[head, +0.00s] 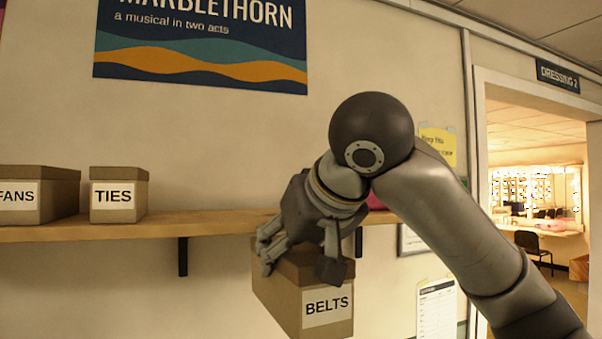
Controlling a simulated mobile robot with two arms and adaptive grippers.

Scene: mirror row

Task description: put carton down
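The carton (277,294) is a tan box with a white label reading BELTS. It hangs tilted in front of the wall shelf (225,226), with its top about level with the shelf's front edge. My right gripper (303,262) comes in from the right and has its fingers at the top of the carton, one on each side, shut on it. The carton's lower edge is partly cut off by the bottom of the view. My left gripper is not in view.
A TIES box (119,194) and a FANS box (40,193) stand on the shelf at the left. The shelf is bare between the TIES box and my arm. A bracket (183,257) supports it below. A doorway (540,190) marked DRESSING 2 opens at the right.

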